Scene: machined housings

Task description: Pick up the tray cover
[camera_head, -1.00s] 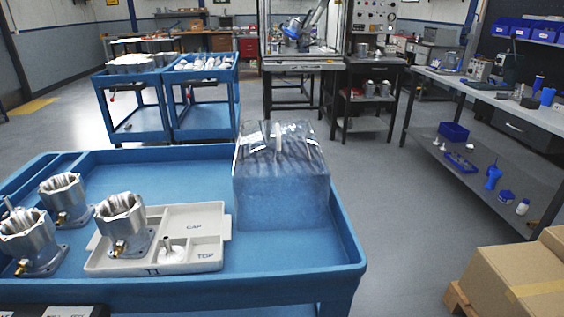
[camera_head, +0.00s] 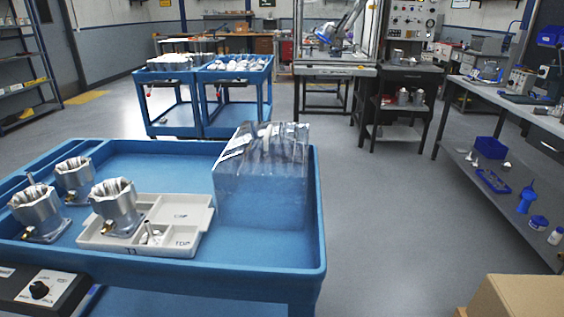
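A clear, box-shaped cover (camera_head: 262,180), which looks like the tray cover, stands on the right part of the blue cart (camera_head: 230,262). The cart top and far rim show through it. A pale grey tray (camera_head: 182,243) with compartments marked CAP and TOP lies to its left. One metal housing (camera_head: 115,208) stands in the tray's left part, and a small white part with a metal stem (camera_head: 151,234) lies in a front compartment. Neither of my grippers is in view.
Two more housings (camera_head: 75,179) (camera_head: 38,214) stand at the cart's left. A control box with a black knob (camera_head: 39,290) is at the lower left. Two blue carts stand behind. A workbench (camera_head: 515,105) and cardboard box (camera_head: 520,297) are at right. Open floor lies between.

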